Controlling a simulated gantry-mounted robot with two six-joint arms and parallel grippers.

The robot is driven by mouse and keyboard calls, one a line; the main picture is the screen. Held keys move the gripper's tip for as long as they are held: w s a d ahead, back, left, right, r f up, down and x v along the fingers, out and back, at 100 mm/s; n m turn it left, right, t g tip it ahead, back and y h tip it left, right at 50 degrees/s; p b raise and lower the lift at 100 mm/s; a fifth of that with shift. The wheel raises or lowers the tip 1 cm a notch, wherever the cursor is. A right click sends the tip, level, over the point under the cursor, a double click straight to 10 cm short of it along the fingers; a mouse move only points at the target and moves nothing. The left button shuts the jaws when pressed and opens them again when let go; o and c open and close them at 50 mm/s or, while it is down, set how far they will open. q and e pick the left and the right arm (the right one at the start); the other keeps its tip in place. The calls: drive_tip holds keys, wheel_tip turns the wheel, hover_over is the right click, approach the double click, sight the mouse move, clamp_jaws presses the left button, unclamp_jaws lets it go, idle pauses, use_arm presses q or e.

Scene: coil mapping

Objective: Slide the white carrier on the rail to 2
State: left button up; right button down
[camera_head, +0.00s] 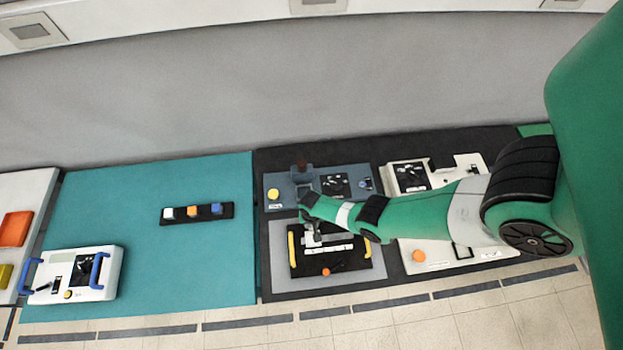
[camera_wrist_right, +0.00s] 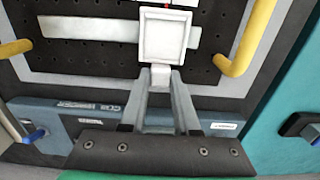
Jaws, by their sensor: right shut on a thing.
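The white carrier (camera_wrist_right: 165,38) sits on the white rail (camera_wrist_right: 75,28) in the right wrist view, nearer the right-hand yellow handle. My right gripper (camera_wrist_right: 161,78) is shut on the carrier's small white grip. In the head view my right gripper (camera_head: 314,238) is over the left part of the black board (camera_head: 345,262). The carrier is largely hidden there by my gripper and arm. The rail (camera_head: 335,248) shows to its right. The scale marks and the position 2 are too small to read. My left gripper is in neither view.
Yellow handles (camera_head: 292,248) stand at both ends of the board. An orange knob (camera_head: 326,271) is at its front. A grey-blue panel (camera_head: 280,188) with a yellow button lies behind, and a white panel (camera_head: 440,255) to the right. The teal mat (camera_head: 130,210) has much free room.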

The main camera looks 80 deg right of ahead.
idle(0.5)
drive_tip(key=shift+s+d+p, duration=0.3)
drive_tip(key=shift+s+p, duration=0.05)
drive_tip(key=shift+s, duration=0.5)
drive_tip(key=shift+s+d+p, duration=0.3)
drive_tip(key=shift+s, duration=0.55)
drive_tip(key=c, duration=0.6)
unclamp_jaws()
drive_tip(key=shift+c, duration=0.2)
